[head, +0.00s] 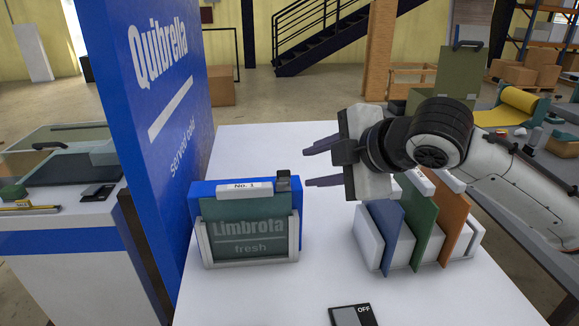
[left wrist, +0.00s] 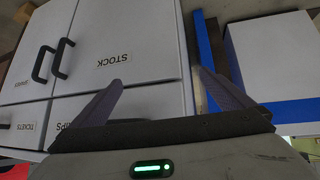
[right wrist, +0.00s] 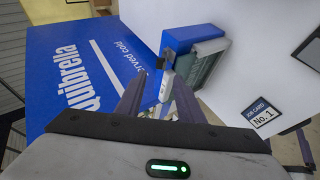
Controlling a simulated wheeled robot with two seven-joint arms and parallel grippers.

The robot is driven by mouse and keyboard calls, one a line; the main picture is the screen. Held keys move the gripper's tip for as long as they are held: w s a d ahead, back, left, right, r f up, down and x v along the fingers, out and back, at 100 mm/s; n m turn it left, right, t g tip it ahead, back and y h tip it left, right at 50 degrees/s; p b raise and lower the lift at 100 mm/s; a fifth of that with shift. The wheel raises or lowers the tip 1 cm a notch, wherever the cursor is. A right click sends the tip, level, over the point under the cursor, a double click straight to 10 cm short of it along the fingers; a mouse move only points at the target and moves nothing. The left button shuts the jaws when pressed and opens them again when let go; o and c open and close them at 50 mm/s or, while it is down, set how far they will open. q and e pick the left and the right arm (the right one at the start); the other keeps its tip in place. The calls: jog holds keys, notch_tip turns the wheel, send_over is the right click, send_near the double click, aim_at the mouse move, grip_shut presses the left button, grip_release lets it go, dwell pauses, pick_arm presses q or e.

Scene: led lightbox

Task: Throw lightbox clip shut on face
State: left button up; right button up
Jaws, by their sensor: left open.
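The lightbox (head: 205,188) stands on the white table with a blue body, a "No. 1" label and a teal "Limbrota fresh" face panel (head: 247,228) in a pale frame. A small dark clip (head: 283,180) stands up at its top right corner. The lightbox also shows in the right wrist view (right wrist: 190,38). My right gripper (head: 322,165) is open and empty, above and right of the clip, apart from it. My left gripper (left wrist: 157,78) is open and empty, in front of a cabinet. It is outside the head view.
A tall blue "Quibrella" sign (head: 150,130) stands left of the lightbox. A rack with blue, green (head: 420,225) and orange panels stands to the right. A job card (right wrist: 262,112) shows in the right wrist view.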

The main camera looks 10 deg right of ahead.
aim_at(285, 174)
jog(key=p+x, duration=0.1)
jog(key=x, duration=0.8)
jog(key=shift+w+a+f, duration=0.2)
jog(key=shift+w, duration=0.05)
